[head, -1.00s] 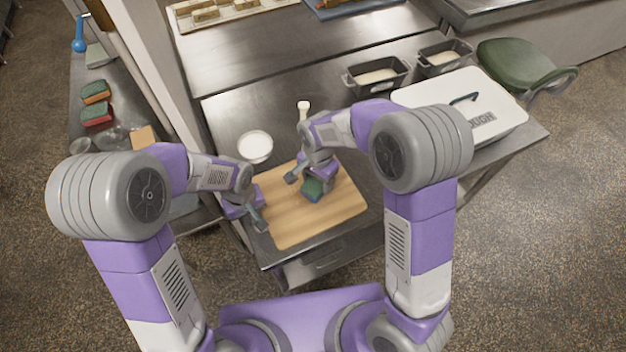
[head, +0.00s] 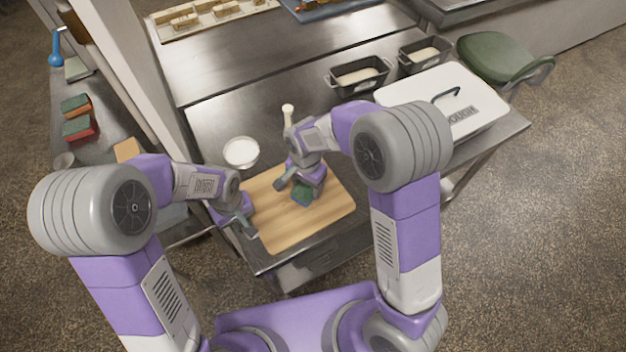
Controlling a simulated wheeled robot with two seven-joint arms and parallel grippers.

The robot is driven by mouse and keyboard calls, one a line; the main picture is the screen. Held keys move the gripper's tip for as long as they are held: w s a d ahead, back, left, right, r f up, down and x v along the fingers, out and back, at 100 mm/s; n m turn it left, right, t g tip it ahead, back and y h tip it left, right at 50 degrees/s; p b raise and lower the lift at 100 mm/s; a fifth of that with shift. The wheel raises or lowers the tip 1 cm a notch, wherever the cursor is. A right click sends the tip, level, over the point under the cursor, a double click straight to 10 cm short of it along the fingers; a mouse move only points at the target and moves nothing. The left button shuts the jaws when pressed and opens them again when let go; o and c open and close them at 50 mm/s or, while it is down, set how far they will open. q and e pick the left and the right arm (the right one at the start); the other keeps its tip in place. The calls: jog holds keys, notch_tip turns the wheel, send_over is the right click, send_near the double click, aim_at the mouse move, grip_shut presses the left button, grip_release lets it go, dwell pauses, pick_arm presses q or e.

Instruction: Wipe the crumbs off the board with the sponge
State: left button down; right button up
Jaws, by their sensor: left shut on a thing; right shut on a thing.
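The wooden board (head: 318,215) lies on the steel table near its front edge. My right gripper (head: 300,185) is over the middle of the board, shut on the green sponge (head: 302,196), which is low at the board's surface; whether it touches cannot be told. My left gripper (head: 247,226) is at the board's left edge and is shut on that edge. I cannot make out crumbs on the board at this size; the arm hides part of it.
A white bowl (head: 241,152) stands just behind the board. Loaf tins (head: 358,76) and a white lidded box (head: 468,112) stand to the right. More sponges (head: 79,127) lie on the left counter. A green stool (head: 495,58) stands beyond the table.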

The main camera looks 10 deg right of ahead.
aim_at(296, 191)
pick_arm(q)
jog(key=shift+w+d+r, duration=0.1)
jog(key=shift+w+d, duration=0.15)
jog(key=shift+d, duration=0.05)
pick_arm(e)
jog(key=shift+s+a+f, duration=0.1)
jog(key=shift+s+a, duration=0.2)
jog(key=shift+a, duration=0.55)
jog(key=shift+s+a+r, duration=0.1)
jog(key=shift+s+a, duration=0.15)
jog(key=shift+a, duration=0.55)
jog(key=shift+s+a+f, duration=0.1)
jog(key=shift+s+a, duration=0.2)
jog(key=shift+a, duration=0.55)
pick_arm(q)
jog(key=shift+a, duration=0.1)
pick_arm(e)
jog(key=shift+s+a, duration=0.2)
jog(key=shift+a, duration=0.85)
